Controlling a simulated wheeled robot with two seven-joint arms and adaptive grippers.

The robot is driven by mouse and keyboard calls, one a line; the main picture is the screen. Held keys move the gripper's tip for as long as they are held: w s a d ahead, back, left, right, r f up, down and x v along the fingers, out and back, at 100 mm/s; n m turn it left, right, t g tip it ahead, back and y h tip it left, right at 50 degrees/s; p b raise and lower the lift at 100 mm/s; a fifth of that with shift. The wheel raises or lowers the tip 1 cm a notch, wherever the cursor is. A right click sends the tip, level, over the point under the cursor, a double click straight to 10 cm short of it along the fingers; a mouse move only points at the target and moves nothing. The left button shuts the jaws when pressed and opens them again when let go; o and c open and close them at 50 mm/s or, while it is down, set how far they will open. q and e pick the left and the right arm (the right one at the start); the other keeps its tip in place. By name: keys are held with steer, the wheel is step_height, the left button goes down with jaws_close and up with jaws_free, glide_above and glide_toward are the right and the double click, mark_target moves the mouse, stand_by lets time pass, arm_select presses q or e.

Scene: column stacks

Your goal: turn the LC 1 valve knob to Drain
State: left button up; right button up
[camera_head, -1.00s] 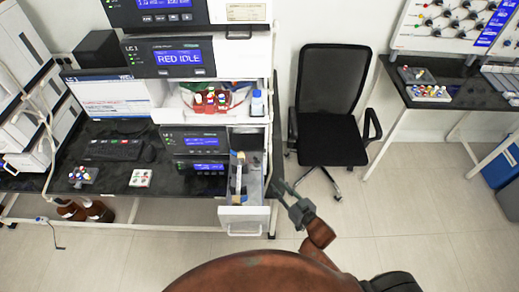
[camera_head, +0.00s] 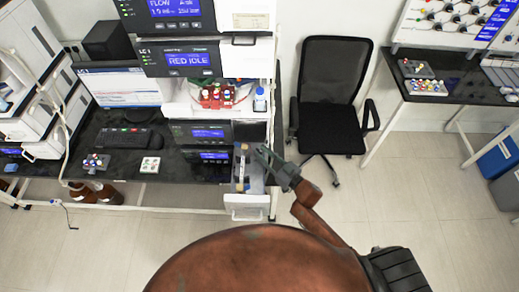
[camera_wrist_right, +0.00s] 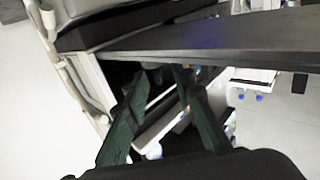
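The LC 1 stack carries a module labelled LC 1 (camera_head: 180,58) whose screen reads RED IDLE. Low on its right side, an open drawer-like compartment (camera_head: 247,207) sticks out, with small tan and grey parts inside. I cannot make out the valve knob or a Drain mark. My right gripper (camera_head: 262,152) is just right of this compartment, its fingers pointing up and left. In the right wrist view its two dark green fingers (camera_wrist_right: 160,82) are apart, with nothing clearly held between them. My left gripper is not in view.
A dark bench edge (camera_wrist_right: 220,42) crosses close above the fingers in the right wrist view. A black chair (camera_head: 333,90) stands right of the stack. A tray of red-capped bottles (camera_head: 217,97) sits above the compartment. Open floor (camera_head: 420,190) lies to the right.

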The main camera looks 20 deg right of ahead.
steer(key=shift+x, duration=1.05)
jaws_close()
